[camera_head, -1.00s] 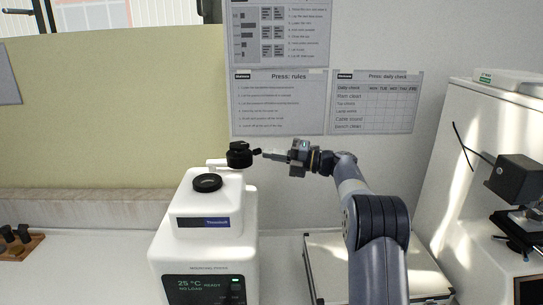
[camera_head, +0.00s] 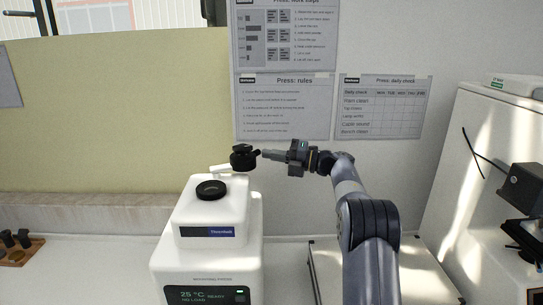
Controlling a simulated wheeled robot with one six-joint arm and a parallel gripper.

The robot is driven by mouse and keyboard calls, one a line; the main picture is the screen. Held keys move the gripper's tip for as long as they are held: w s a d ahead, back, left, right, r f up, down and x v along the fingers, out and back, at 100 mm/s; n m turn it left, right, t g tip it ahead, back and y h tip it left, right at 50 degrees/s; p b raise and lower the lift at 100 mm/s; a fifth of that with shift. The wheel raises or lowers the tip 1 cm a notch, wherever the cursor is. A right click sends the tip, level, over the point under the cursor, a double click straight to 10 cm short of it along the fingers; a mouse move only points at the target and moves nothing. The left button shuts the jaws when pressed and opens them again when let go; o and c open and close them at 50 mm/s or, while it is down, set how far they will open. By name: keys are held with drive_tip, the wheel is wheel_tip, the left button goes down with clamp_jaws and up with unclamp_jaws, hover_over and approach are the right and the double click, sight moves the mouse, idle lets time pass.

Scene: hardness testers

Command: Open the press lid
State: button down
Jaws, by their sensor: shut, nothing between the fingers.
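The white press (camera_head: 207,245) stands left of centre. Its display reads 25 °C, READY and NO LOAD. A black ring (camera_head: 211,190) around an opening sits uncovered on its top. The black press lid (camera_head: 243,158) is on a white swing arm (camera_head: 222,169), off to the back right of the ring, with a short handle pointing right. My gripper (camera_head: 263,155) is shut and empty, coming from the right. Its fingertips are right at the end of the lid's handle; I cannot tell whether they touch.
A pale bench (camera_head: 90,250) runs along the wall. A wooden rack (camera_head: 20,250) with dark pieces is at the far left. A framed light board (camera_head: 425,268) lies behind my arm. A white machine with a black head (camera_head: 521,188) stands at the right. Posters hang behind.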

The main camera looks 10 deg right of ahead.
wheel_tip(320, 180, up, 10)
idle(0.6)
wheel_tip(320, 180, down, 10)
drive_tip(key=shift+s, duration=0.4)
idle(0.7)
